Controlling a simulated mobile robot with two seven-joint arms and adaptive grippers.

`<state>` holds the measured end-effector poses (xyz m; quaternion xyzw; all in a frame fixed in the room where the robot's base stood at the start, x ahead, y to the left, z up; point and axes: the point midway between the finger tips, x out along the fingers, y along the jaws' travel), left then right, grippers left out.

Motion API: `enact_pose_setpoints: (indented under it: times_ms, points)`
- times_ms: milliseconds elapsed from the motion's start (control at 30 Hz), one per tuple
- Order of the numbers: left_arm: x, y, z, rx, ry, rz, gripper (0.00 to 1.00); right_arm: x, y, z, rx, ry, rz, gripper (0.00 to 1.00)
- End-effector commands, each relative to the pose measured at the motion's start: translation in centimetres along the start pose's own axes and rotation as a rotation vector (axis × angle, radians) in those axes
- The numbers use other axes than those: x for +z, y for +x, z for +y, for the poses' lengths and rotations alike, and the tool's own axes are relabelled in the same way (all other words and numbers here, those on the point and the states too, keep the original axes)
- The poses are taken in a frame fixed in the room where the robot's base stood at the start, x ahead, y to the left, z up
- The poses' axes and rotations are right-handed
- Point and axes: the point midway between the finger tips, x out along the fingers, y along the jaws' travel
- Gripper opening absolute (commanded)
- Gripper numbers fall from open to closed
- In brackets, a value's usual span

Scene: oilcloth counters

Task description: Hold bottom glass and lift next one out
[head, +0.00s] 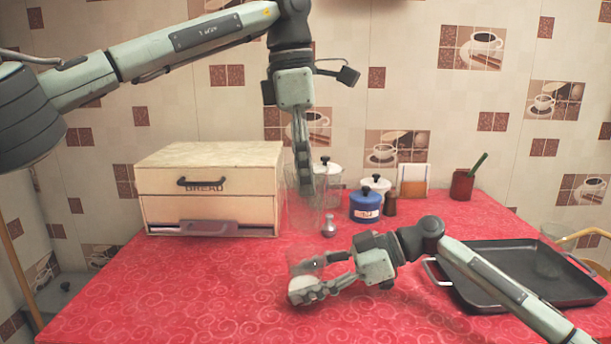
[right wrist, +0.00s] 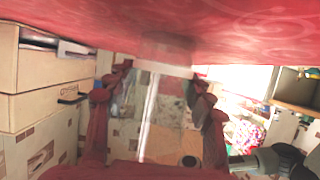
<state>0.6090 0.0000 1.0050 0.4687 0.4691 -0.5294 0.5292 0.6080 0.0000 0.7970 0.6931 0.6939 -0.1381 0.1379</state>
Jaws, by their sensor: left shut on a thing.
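My left gripper (head: 304,182) points down and is shut on a clear glass (head: 307,212), held upright above the counter. The glass is faint against the background, and I cannot tell whether more glasses are nested in it. Another clear glass, the bottom one (head: 305,265), is lower, below the held glass and apart from it. My right gripper (head: 308,279) reaches in from the right, with its fingers on either side of this bottom glass. In the right wrist view, the fingers of my right gripper (right wrist: 163,72) are spread around it. I cannot tell whether they press on it.
A bread box (head: 210,160) stands at the back left. Behind the grippers are a blue canister (head: 365,206), a small shaker (head: 328,228) and a red cup (head: 461,186). A black roasting pan (head: 560,262) lies at right. The red counter's front left (head: 170,290) is clear.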

Motion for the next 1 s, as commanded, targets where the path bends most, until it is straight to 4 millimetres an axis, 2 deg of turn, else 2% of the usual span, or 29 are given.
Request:
enact_pose_setpoints:
  times_ms: [33, 200, 567, 667, 1000]
  points:
    - [0.0, 0.0, 0.0, 0.001, 0.000, -0.001, 0.04, 0.0, 0.0, 0.0, 0.000, 0.000, -0.001, 0.59]
    - [0.0, 0.0, 0.0, 0.001, 0.000, -0.001, 0.04, 0.0, 0.0, 0.0, 0.000, 0.000, 0.000, 0.77]
    - [0.0, 0.0, 0.0, 0.001, 0.000, -0.001, 0.04, 0.0, -0.6, 0.1, 0.002, 0.000, 0.000, 0.77]
    - [0.0, 0.0, 0.0, 0.001, 0.000, -0.001, 0.04, 0.1, -1.8, 0.1, 0.002, 0.001, 0.000, 0.77]
    - [0.0, 0.0, 0.0, 0.001, 0.000, -0.001, 0.04, 0.0, -8.9, 0.1, 0.003, 0.001, 0.000, 0.77]
